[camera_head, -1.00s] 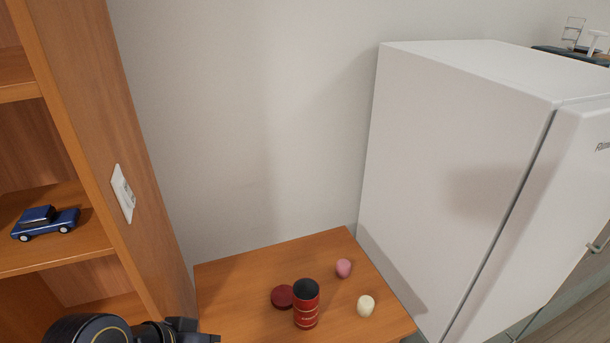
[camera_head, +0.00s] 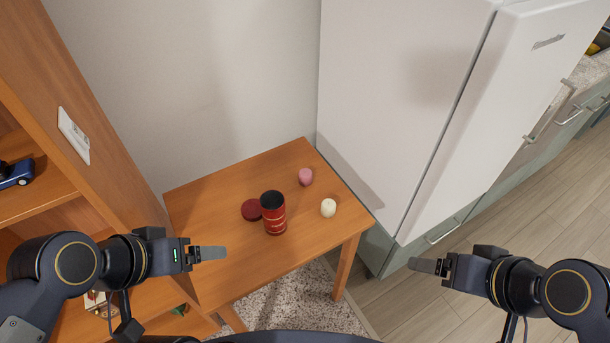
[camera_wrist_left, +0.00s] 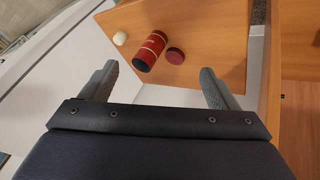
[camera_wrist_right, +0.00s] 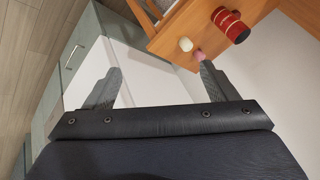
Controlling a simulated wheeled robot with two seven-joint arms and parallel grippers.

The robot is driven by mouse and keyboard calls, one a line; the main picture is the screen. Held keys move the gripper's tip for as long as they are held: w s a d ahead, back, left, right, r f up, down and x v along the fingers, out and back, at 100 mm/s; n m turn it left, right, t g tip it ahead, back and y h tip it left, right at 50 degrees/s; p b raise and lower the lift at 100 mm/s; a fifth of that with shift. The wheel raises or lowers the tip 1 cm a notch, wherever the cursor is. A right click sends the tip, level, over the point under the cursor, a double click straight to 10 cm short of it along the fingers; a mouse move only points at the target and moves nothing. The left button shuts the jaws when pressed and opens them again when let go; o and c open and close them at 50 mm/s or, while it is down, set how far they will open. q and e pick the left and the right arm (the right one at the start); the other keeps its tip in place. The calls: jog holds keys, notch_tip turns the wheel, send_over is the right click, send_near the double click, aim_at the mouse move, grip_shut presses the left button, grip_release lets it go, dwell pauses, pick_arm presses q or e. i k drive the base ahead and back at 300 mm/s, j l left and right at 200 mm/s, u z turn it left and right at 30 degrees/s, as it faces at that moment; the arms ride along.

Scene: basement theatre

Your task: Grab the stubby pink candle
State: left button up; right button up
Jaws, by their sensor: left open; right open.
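The stubby pink candle (camera_head: 305,176) stands on the small wooden table, near its back right edge by the fridge. In the right wrist view the pink candle (camera_wrist_right: 199,55) is partly hidden behind a fingertip. In the left wrist view I cannot make it out. My left gripper (camera_head: 212,253) is open and empty over the table's front left part. It also shows in the left wrist view (camera_wrist_left: 160,85). My right gripper (camera_head: 425,266) is open and empty, right of the table and apart from the candle. It also shows in the right wrist view (camera_wrist_right: 160,85).
A red canister (camera_head: 273,214), a dark red lid (camera_head: 251,210) and a cream candle (camera_head: 328,208) stand near the pink candle on the table (camera_head: 215,200). The white fridge (camera_head: 400,100) borders the table on the right, the wooden shelf (camera_head: 75,120) on the left.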

aim_at(305, 175)
jog(key=u, duration=0.45)
jog(key=l+u, duration=0.15)
jog(key=u, duration=0.75)
jog(key=l+u, duration=0.15)
jog(key=u, duration=0.3)
jog(key=l+u, duration=0.1)
jog(key=u, duration=0.8)
jog(key=k+l, duration=0.4)
jog(key=l, duration=0.15)
jog(key=k+l+u, duration=0.15)
jog(key=k+l, duration=0.25)
jog(key=l, duration=0.2)
